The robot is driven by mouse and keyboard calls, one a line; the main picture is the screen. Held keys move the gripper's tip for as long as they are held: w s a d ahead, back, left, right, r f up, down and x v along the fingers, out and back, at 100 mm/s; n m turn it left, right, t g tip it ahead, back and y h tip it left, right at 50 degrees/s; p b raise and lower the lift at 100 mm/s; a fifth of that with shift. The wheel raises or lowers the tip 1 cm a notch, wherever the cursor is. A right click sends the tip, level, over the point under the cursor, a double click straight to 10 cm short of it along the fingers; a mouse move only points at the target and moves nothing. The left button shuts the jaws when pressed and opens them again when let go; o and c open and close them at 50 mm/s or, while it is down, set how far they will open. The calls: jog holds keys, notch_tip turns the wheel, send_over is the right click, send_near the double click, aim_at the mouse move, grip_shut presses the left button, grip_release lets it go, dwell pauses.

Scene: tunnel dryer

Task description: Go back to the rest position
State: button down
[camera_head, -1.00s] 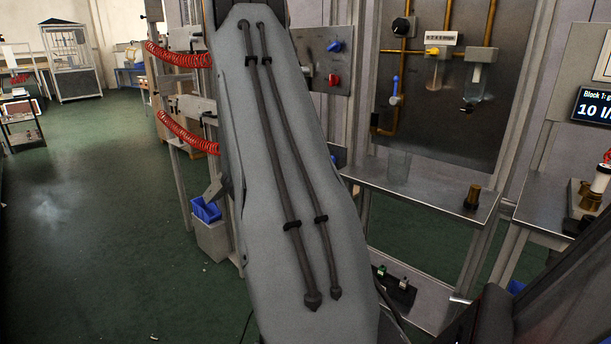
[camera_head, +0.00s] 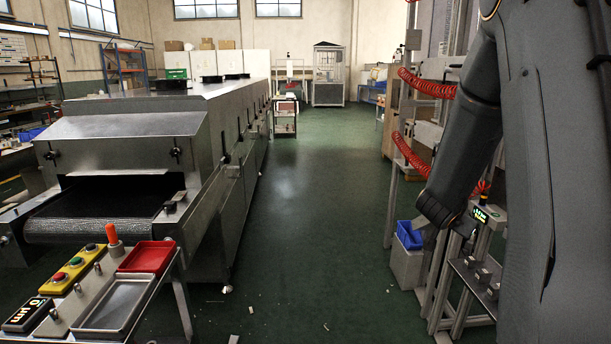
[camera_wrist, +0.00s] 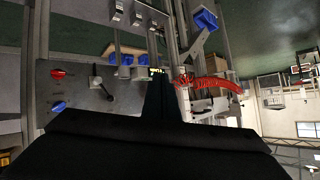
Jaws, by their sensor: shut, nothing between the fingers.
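My gripper (camera_wrist: 158,82) shows in the wrist view as a dark narrow shape rising from the lower middle, with its fingers shut and nothing between them. Around it in that view are a grey panel with red and blue knobs (camera_wrist: 58,75), a red coiled hose (camera_wrist: 215,84) and a blue bin (camera_wrist: 204,20). In the head view my arm fills the right side, and its end reaches down in front of the metal frame at the right. The fingers are too small and dark to make out clearly there.
A steel tunnel dryer (camera_head: 140,126) with a belt mouth stands at the left. In front of it are a red tray (camera_head: 147,257), a grey tray (camera_head: 115,303) and a button box (camera_head: 72,270). A grey bin (camera_head: 406,265) stands near my arm. The green floor aisle (camera_head: 310,200) is mostly clear.

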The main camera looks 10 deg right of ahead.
jog(key=s+a+n+y+p, duration=0.15)
jog(key=a+n+y, duration=0.25)
jog(key=a, duration=0.8)
jog(key=s+a+n+y+p, duration=0.1)
jog(key=s+a+n+y, duration=0.2)
jog(key=a, duration=0.8)
jog(key=s+a+n+g+y, duration=0.1)
jog(key=s+a+n+g, duration=0.2)
jog(key=s+a, duration=0.3)
jog(key=s+a+n+g+y+p, duration=0.1)
jog(key=s+a+n+g, duration=0.2)
jog(key=s, duration=1.3)
jog(key=a+g, duration=0.1)
jog(key=a, duration=0.2)
jog(key=shift+s+r+n, duration=0.3)
jog(key=shift+s+r, duration=0.05)
jog(key=shift+d, duration=0.1)
